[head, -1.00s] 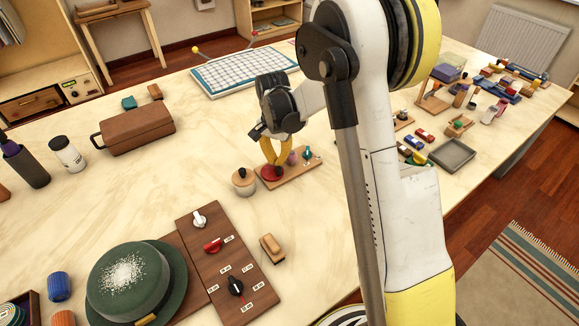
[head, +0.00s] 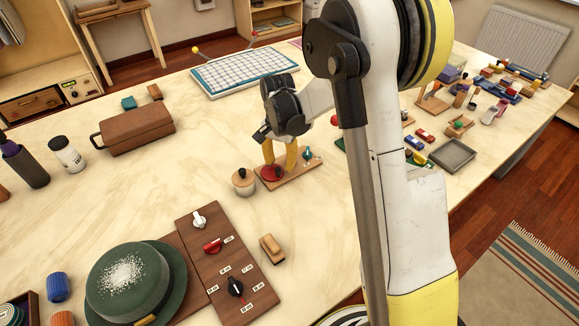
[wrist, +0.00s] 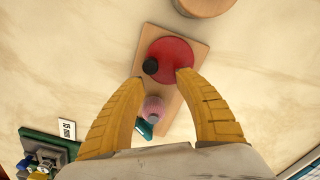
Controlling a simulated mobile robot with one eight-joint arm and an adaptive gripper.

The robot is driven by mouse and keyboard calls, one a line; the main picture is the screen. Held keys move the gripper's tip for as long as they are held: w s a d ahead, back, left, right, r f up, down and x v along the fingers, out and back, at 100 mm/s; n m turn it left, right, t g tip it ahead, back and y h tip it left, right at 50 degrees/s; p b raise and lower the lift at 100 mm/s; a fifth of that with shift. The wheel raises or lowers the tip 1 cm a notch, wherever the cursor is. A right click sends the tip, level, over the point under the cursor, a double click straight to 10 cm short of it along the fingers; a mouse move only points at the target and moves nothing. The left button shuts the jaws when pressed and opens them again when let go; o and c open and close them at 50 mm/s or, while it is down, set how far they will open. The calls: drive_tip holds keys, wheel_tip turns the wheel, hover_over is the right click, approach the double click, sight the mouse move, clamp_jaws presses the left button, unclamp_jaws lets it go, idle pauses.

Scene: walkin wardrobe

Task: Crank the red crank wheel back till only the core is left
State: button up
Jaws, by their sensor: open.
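The red crank wheel (head: 271,174) lies flat on a small wooden board (head: 299,174) near the middle of the table. In the wrist view the red wheel (wrist: 176,55) shows with a black knob (wrist: 150,67) at its left edge. A pink rounded piece (wrist: 154,108) sits on the same board beside the wheel, between my fingers in that picture; whether a core shows under it I cannot tell. A teal part (head: 307,155) stands at the board's far end. My gripper (wrist: 161,79) is open above the board, its yellow fingers on both sides, holding nothing.
A round wooden-lidded pot (head: 243,182) stands close left of the board. A wooden brush-like block (head: 271,248) and a panel with knobs (head: 228,262) lie nearer. Small toys and a grey tray (head: 452,155) are to the right. Bare table lies left of the pot.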

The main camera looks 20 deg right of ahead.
wheel_tip(320, 180, up, 7)
drive_tip(key=p, duration=0.4)
drive_tip(key=shift+r+p, duration=0.1)
drive_tip(key=shift+p, duration=0.4)
